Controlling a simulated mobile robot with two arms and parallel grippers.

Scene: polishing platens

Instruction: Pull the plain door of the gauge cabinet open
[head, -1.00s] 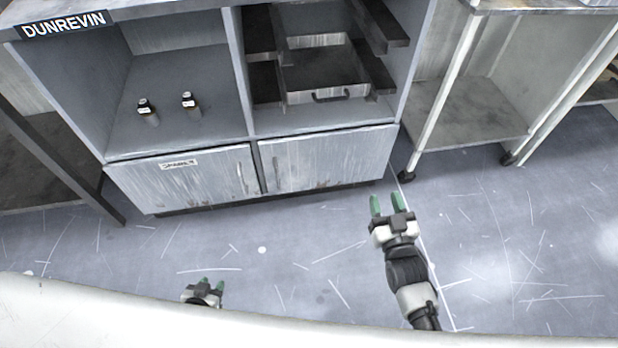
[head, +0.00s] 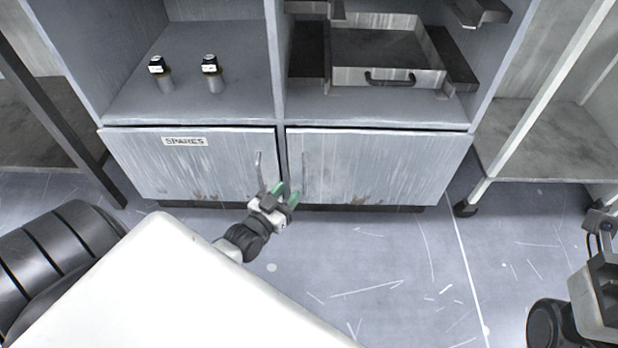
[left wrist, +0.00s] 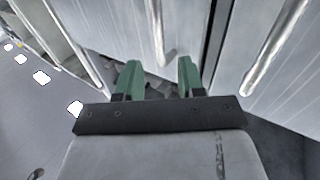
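The gauge cabinet's plain door (head: 375,165) is the right-hand lower door, scratched grey metal without a label, and looks shut. Its upright bar handle (head: 304,175) is near its left edge. The left door (head: 200,172) bears a SPARES label and also has a handle (head: 259,170). My left gripper (head: 286,192) has green fingers spread apart in front of the seam between the doors. In the left wrist view its empty fingers (left wrist: 158,76) are open, with one handle (left wrist: 157,30) ahead between them and another (left wrist: 268,55) to the right. Contact cannot be told.
Two small dark-capped bottles (head: 212,72) stand on the shelf above the SPARES door. A metal drawer (head: 385,75) sits above the plain door. A wheeled rack (head: 530,135) stands at the right. The floor (head: 400,270) before the plain door is clear.

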